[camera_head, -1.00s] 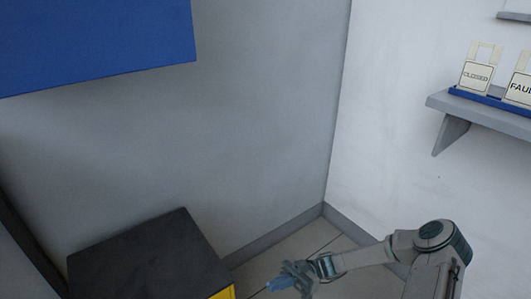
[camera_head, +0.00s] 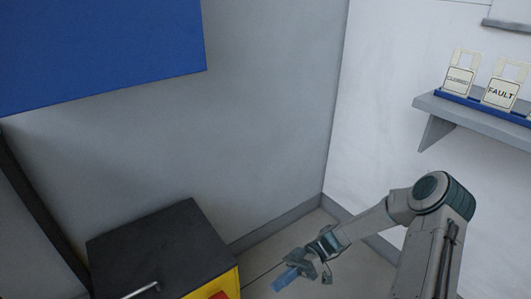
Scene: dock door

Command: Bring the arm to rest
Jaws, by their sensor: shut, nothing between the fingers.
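My arm reaches in from the lower right, bent at a rounded elbow, with its forearm sloping down to the left. My gripper (camera_head: 286,279) is at the lower middle of the head view, shut and empty, with bluish fingers pointing down to the left. It is in front of the floor, to the right of a black-topped yellow cabinet (camera_head: 160,245) and apart from it in the picture.
The cabinet has a metal handle (camera_head: 142,291) and a red patch (camera_head: 220,295). A blue box-like panel (camera_head: 100,50) hangs at upper left. On the right wall, a grey shelf (camera_head: 480,115) bears a blue rack with CLOSED (camera_head: 459,80) and FAULT (camera_head: 502,93) signs. Floor shows between cabinet and wall.

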